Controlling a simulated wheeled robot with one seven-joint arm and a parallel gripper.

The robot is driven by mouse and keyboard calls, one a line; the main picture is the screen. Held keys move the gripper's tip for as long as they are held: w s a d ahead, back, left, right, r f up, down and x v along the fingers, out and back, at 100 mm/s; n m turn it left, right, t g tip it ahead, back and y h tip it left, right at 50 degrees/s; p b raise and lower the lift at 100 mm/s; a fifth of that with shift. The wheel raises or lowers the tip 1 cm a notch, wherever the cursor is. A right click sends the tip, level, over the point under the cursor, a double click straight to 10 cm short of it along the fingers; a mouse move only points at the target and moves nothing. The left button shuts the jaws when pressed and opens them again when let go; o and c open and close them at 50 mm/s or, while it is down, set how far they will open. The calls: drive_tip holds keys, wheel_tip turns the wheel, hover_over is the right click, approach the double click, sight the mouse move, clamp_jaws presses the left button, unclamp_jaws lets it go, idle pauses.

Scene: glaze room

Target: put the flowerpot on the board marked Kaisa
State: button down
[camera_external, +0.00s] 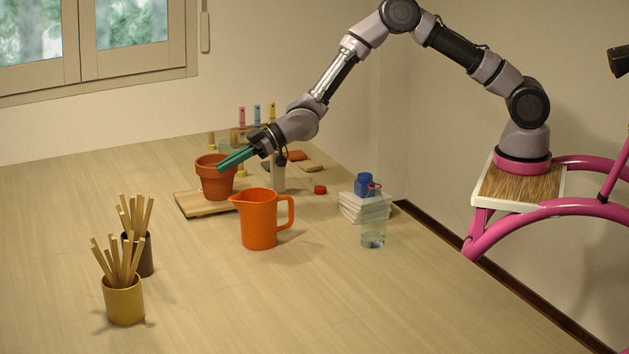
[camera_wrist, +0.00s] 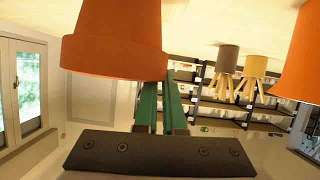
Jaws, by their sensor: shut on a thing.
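The terracotta flowerpot (camera_external: 213,183) is upright at a light wooden board (camera_external: 203,207) on the table. Its base seems to rest on the board or hang just over it; I cannot tell which. No name on the board is readable. My gripper (camera_external: 228,164) has green fingers, shut on the flowerpot's rim from the right side. In the wrist view the flowerpot (camera_wrist: 112,40) appears upside down at the upper left, with my gripper's green fingers (camera_wrist: 161,98) at its rim.
An orange jug (camera_external: 258,222) stands close in front and right of the flowerpot. Two cups of sticks, one yellow (camera_external: 123,302) and one dark (camera_external: 146,262), stand at front left. A clear bottle (camera_external: 373,228) stands beside white tiles (camera_external: 352,208). Small items clutter the back. The left table is clear.

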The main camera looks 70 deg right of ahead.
drive_tip(key=c, duration=1)
unclamp_jaws()
